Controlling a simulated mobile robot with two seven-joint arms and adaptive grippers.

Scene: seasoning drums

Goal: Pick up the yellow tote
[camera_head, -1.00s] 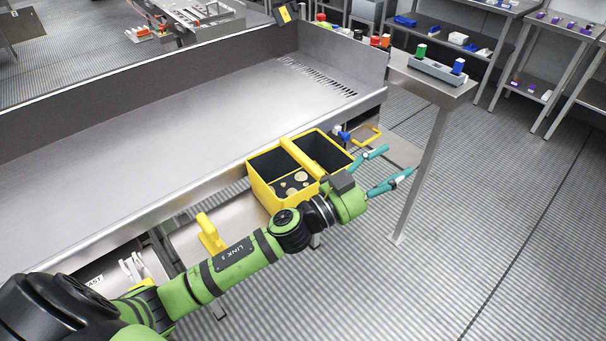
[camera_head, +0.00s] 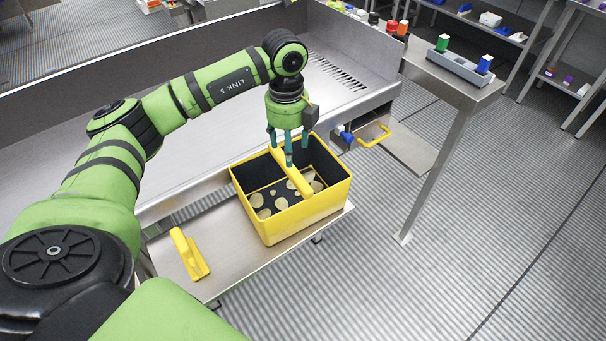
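The yellow tote (camera_head: 300,223) stands on a low metal shelf or cart (camera_head: 222,268) in front of the steel trough. It has dark inner walls, a yellow handle bar (camera_head: 296,183) across its middle, and several pale round shapes on dark inside. My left gripper (camera_head: 289,154) points down from above at the far end of the handle. Its teal fingers are spread apart; whether they touch the handle is hard to tell. The tote rests on the shelf. My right gripper is not in view.
A yellow handled tool (camera_head: 190,253) lies on the shelf left of the tote. A steel trough (camera_head: 200,145) rises behind. A post-supported ledge (camera_head: 455,85) with a grey block holding green and blue pieces stands right. Striped floor is clear at right.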

